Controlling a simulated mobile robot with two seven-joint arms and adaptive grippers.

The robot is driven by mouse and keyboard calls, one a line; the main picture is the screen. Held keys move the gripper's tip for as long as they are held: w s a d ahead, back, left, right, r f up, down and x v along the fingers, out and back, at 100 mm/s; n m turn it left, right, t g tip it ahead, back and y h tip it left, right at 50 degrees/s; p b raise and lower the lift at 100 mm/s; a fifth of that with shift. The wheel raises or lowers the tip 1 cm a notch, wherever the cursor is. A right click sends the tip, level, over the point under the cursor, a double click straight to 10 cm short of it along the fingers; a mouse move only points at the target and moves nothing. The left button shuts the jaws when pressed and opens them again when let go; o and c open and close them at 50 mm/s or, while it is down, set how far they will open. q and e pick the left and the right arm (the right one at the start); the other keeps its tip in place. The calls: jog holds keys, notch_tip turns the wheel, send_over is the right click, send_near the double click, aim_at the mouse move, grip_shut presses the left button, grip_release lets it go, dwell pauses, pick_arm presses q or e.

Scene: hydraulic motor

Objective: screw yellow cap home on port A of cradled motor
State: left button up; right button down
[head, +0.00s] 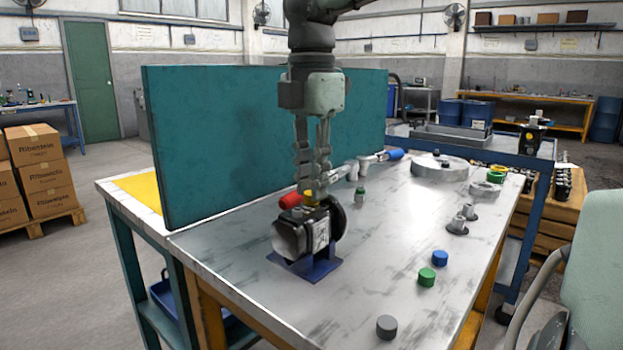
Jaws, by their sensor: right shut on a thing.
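The dark motor (309,234) with a silver round end sits in a blue cradle (321,269) on the metal-topped bench. My right gripper (311,184) comes down from above and is shut on the small yellow cap (307,199) at the motor's top. The fingers partly hide the cap, and I cannot tell whether it is seated or how far it is threaded. A red cap (290,201) is on the motor's top just left of the yellow one. My left gripper is not in view.
A teal panel (220,140) stands behind the motor. Green (426,277), blue (439,258) and grey (386,326) caps lie on the bench (390,230) front right. A small green-topped fitting (360,196) stands just right of the motor. A grey disc (440,169) lies farther back.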

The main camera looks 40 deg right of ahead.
jog(key=c, duration=1.6)
grip_release()
jog(key=shift+c, duration=0.2)
jog(key=n, duration=0.1)
jog(key=n+p, duration=0.1)
jog(key=shift+a+r+n, duration=0.1)
jog(key=shift+r+n, duration=0.1)
jog(key=shift+n, duration=0.1)
jog(key=shift+n+p, duration=0.5)
jog(key=shift+n, duration=0.6)
jog(key=n+p, duration=0.1)
jog(key=n, duration=0.3)
jog(key=shift+f+n, duration=0.2)
jog(key=shift+n, duration=0.6)
